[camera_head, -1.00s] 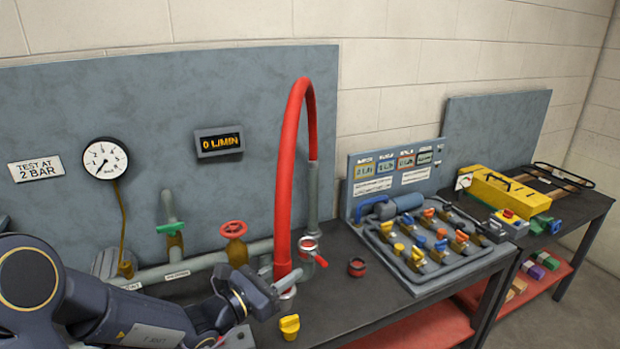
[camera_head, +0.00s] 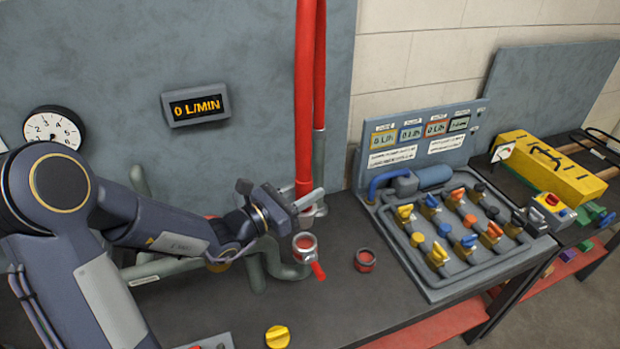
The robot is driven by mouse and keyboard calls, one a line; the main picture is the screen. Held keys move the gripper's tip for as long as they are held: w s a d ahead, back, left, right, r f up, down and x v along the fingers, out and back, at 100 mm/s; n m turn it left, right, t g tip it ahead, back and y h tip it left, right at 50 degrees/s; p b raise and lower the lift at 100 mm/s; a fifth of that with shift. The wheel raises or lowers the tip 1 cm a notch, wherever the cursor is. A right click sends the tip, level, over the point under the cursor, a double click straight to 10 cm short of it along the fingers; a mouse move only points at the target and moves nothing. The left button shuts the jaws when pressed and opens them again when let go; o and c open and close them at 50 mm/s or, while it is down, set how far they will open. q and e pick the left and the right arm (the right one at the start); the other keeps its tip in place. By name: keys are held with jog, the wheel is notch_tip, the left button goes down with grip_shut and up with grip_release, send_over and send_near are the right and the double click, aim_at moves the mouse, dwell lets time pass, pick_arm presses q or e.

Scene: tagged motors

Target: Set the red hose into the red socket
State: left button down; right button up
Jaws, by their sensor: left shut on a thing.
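The red hose (camera_head: 304,90) hangs in a loop whose top is out of the picture. Its far strand runs down into a grey sleeve at the back panel. My left gripper (camera_head: 296,204) is shut on the lower end of the near strand, just above its metal end fitting. The red socket (camera_head: 304,246), a metal ring with red inside and a red lever, opens upward on a grey pipe. The hose end shows above it in the picture, apart from it, and the socket looks empty. My right gripper is not in view.
A loose red-and-dark ring (camera_head: 365,260) stands right of the socket. A yellow knob (camera_head: 278,336) is at the front. A valve board (camera_head: 450,235) with several coloured knobs stands to the right. The flow display (camera_head: 195,104) reads 0 L/MIN.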

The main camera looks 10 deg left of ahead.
aim_at(306, 225)
pick_arm(q)
jog(key=shift+f+b, duration=2.05)
jog(key=shift+f, duration=0.8)
jog(key=shift+b, duration=0.3)
jog(key=shift+f+b, duration=2.35)
jog(key=shift+f, duration=0.05)
jog(key=c, duration=0.9)
grip_release()
jog(key=shift+s, duration=0.1)
jog(key=shift+c, duration=0.2)
